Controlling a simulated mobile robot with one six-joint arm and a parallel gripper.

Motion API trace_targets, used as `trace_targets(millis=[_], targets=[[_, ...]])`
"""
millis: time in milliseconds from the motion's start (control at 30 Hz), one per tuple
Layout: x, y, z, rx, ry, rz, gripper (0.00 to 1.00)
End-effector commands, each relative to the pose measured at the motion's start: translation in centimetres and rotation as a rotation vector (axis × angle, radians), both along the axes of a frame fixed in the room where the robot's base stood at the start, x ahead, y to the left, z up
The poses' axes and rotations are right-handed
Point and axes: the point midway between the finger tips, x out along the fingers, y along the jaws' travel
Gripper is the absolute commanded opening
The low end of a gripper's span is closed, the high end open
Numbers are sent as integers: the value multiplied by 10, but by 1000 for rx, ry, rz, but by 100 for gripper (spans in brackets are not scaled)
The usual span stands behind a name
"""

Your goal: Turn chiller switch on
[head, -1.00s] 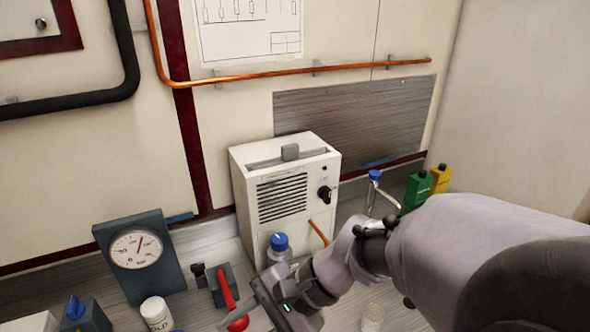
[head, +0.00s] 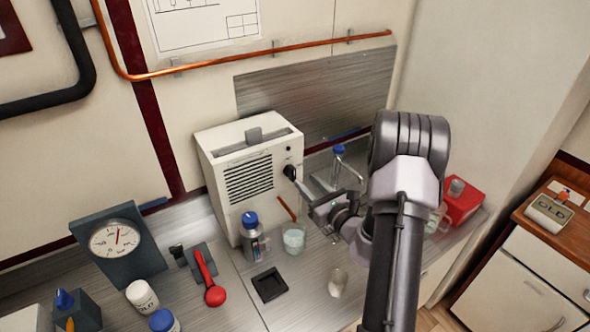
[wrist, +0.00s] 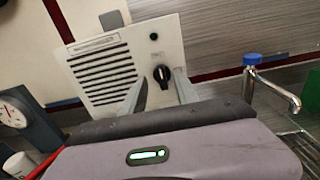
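The chiller (head: 215,165) is a white box with a slotted vent, standing on the bench against the wall. Its black rotary knob (head: 290,172) is on the front, right of the vent; in the wrist view the knob (wrist: 162,76) has its pointer roughly upright along the tilted panel. A small dark round lamp (wrist: 153,37) sits above it. My gripper (head: 302,186) is at the chiller's front right. In the wrist view its two fingers (wrist: 157,90) are apart, one on each side of the knob. I cannot tell whether they touch it.
A blue-capped bottle (head: 252,238) and a beaker (head: 293,239) stand close below my gripper. A blue-topped tap (head: 338,165) is to the right. A red-handled lever (head: 207,275) and a gauge (head: 128,245) are left. A red box (head: 463,200) stands beyond my arm.

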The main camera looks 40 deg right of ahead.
Motion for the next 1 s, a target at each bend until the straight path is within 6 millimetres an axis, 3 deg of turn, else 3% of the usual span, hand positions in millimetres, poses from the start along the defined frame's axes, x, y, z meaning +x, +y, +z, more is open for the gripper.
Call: trace_targets(millis=[100, 300, 700, 900, 1000], targets=[[30, 0, 1, -2, -1, 4, 36], [61, -2, 0, -1, 0, 3, 36], [71, -3, 0, 1, 1, 2, 36], [70, -3, 0, 1, 1, 2, 0], [70, -3, 0, 1, 2, 2, 0]])
